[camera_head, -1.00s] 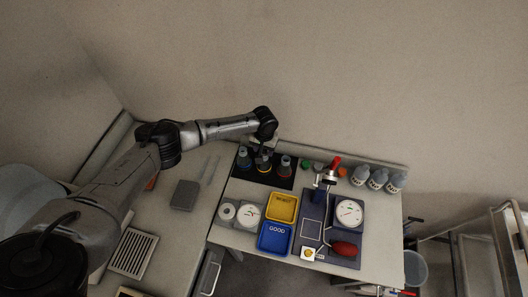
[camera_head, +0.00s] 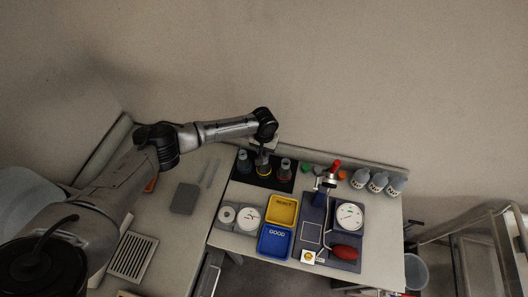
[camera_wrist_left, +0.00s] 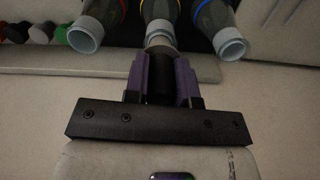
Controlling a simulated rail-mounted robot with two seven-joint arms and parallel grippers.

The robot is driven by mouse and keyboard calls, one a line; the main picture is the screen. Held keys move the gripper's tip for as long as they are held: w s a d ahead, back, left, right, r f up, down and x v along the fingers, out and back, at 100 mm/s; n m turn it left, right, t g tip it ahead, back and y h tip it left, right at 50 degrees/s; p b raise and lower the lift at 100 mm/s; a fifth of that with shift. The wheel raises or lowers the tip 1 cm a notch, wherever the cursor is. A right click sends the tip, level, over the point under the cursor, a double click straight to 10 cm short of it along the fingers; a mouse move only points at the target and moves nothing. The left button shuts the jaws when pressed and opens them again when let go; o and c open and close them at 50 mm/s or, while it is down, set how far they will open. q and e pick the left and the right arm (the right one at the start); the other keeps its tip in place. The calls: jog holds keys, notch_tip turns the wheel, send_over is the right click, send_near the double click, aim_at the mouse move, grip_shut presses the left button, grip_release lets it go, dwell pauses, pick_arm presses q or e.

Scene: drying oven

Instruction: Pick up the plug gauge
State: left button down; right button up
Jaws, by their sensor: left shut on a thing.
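Three grey flask-like pieces with coloured bands stand in a row on a black mat (camera_head: 237,175) in the head view. They are a blue-banded one (camera_head: 243,163), a yellow-banded one (camera_head: 263,170) and a red-banded one (camera_head: 285,168). I cannot tell for sure which thing is the plug gauge. My left gripper (camera_head: 264,157) is over the middle piece. In the left wrist view its purple fingers (camera_wrist_left: 161,62) are shut at the neck of the yellow-banded piece (camera_wrist_left: 159,26). The fingers partly hide this neck. My right gripper is not in view.
A yellow REJECT tray (camera_head: 283,221) and a blue GOOD tray (camera_head: 261,245) lie in front. A dial gauge (camera_head: 349,215) and a red bulb (camera_head: 347,252) are to the right. Several bottles (camera_head: 378,182) stand at the back right. A grey block (camera_head: 184,199) lies left.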

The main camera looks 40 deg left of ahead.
pick_arm(q)
notch_tip(320, 180, up, 3)
jog(key=shift+f, duration=0.1)
jog(key=d+r+p, duration=0.4)
jog(key=d+r, duration=0.6)
jog(key=d, duration=0.1)
jog(key=shift+d+r, duration=0.3)
jog(key=shift+r, duration=0.05)
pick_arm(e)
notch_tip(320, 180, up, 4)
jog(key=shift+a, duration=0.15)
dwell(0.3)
